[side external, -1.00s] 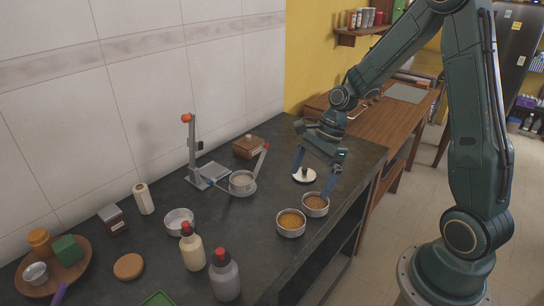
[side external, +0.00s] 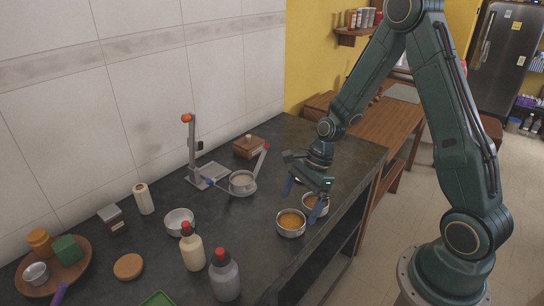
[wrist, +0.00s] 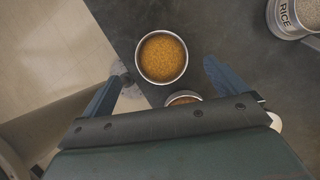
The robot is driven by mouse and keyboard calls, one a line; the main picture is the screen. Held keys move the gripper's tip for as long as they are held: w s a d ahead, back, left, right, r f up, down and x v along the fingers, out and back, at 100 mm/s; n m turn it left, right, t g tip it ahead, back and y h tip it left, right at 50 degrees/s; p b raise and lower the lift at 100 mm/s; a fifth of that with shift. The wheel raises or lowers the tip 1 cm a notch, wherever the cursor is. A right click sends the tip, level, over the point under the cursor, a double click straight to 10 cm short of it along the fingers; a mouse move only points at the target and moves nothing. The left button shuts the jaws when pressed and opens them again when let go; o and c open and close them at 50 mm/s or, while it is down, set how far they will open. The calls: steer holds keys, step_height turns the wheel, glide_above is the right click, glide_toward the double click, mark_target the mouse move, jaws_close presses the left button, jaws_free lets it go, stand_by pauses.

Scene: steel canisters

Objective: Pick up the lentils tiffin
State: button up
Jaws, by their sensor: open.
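Two open steel tiffins stand on the dark counter, and I see no readable label on either. One holds orange-yellow grain (side external: 291,223) and shows whole in the wrist view (wrist: 163,57). The other holds browner, lentil-like grain (side external: 309,206); in the wrist view (wrist: 183,99) its near part is hidden under my gripper body. My gripper (side external: 303,199) is open and empty. Its fingers reach down on either side of the browner tiffin, one in front of it in the side view. I cannot tell whether they touch it.
A wooden box (side external: 249,147), a steel bowl (side external: 179,221) and two red-capped bottles (side external: 193,250) stand around. The counter edge is close on the right, with floor beyond.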

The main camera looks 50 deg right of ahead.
mark_target(287, 227)
steer(key=shift+a+f, duration=0.25)
steer(key=shift+f, duration=0.25)
steer(key=shift+x, duration=2.6)
steer(key=shift+w, duration=0.15)
steer(key=shift+c, duration=0.5)
steer(key=c, duration=1)
